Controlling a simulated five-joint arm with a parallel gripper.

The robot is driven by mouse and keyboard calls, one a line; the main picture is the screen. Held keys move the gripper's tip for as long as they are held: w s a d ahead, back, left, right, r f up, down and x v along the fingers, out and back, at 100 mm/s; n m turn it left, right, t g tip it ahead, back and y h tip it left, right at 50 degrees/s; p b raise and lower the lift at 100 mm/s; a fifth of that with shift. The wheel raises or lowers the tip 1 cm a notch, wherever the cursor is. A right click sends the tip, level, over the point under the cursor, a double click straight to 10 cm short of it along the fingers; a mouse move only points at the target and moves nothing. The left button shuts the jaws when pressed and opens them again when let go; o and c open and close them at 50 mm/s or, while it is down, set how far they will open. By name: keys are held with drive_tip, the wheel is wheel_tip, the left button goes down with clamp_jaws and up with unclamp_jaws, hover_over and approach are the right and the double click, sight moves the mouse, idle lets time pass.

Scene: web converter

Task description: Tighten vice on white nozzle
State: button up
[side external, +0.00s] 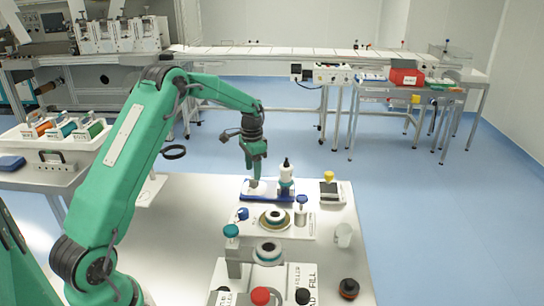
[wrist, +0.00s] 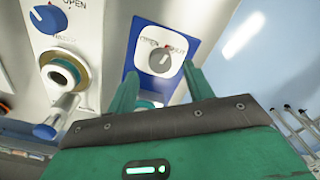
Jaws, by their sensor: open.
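A white upright bottle-like piece with a dark tip (side external: 286,172) stands in a blue-teal holder; it looks like the nozzle, but I cannot be sure. A blue-edged base (side external: 246,196) lies beneath my gripper and the holder. My gripper (side external: 254,183) points down just left of the white piece, apart from it. In the wrist view my open fingers (wrist: 160,92) have a grey round knob (wrist: 160,61) beyond them, between their tips. The knob sits on a white plate with a blue border, marked OPEN on one side. I cannot tell whether the fingers touch it.
A blue knob (wrist: 48,19) and a round ringed fitting (wrist: 62,73) lie left in the wrist view. A ringed station (side external: 273,219), a clear cup (side external: 343,235) and several capped pieces crowd the table's front. The table (side external: 180,235) is clear on the left.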

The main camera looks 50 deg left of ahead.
drive_tip(key=shift+r, duration=2.25)
drive_tip(key=shift+d+r, duration=0.15)
drive_tip(key=shift+r, duration=0.05)
drive_tip(key=s+d+r+n+t, duration=0.1)
drive_tip(key=s+d+r+t, duration=0.2)
drive_tip(key=s+d+r, duration=1)
drive_tip(key=s+d+t, duration=0.1)
drive_tip(key=s+d, duration=0.3)
drive_tip(key=s, duration=0.4)
drive_tip(key=s+d+n+t, duration=0.1)
drive_tip(key=s+d, duration=0.2)
drive_tip(key=s, duration=0.5)
drive_tip(key=shift+s+d+r+n+t, duration=0.15)
drive_tip(key=shift+d+r+n+t, duration=0.05)
drive_tip(key=shift+d+n+t, duration=0.15)
